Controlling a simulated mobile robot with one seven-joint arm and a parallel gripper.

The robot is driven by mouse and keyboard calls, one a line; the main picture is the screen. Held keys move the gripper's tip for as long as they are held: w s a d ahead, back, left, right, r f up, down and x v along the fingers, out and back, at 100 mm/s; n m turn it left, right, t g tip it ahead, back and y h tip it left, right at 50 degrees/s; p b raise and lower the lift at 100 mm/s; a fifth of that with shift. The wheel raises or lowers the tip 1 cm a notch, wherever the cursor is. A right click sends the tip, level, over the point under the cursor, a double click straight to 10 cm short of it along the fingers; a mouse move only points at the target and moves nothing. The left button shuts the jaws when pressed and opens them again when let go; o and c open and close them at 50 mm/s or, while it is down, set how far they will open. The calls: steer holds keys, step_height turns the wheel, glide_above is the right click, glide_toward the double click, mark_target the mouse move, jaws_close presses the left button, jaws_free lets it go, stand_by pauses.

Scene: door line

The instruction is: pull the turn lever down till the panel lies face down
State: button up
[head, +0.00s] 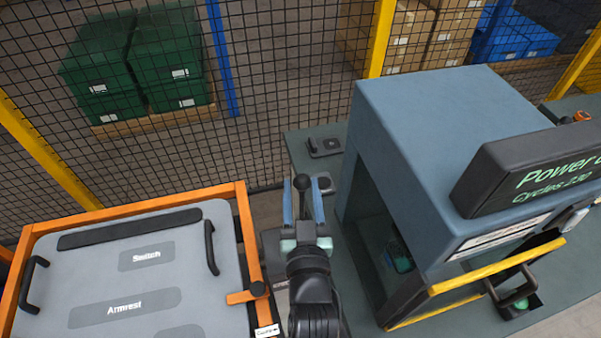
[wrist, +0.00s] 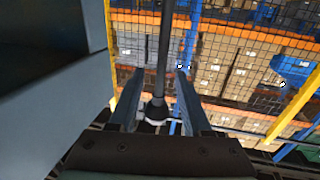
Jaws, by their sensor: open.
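The grey panel (head: 90,260) lies in an orange frame at the left of the head view, its labelled side up, with black handles. The turn lever (head: 302,183), a black rod with a ball knob, stands between the two blue fingers of my gripper (head: 303,195). The gripper is open. In the wrist view the lever's dark rod (wrist: 166,50) runs up between the fingers of my gripper (wrist: 158,78), with a pale collar near its lower end. Gaps seem to show on both sides of the rod. My arm hides the lever's mount in the head view.
An orange latch (head: 248,294) with a dark knob sits on the frame's right side. A blue-grey machine (head: 440,130) with a display and yellow-barred door stands close right of my arm. A mesh fence (head: 280,70) closes off the back, with green crates (head: 135,60) behind.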

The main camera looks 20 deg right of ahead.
steer(key=shift+w+d, duration=0.15)
steer(key=shift+w, duration=0.55)
steer(key=shift+w+d, duration=0.15)
steer(key=shift+w, duration=0.5)
jaws_close()
stand_by(0.5)
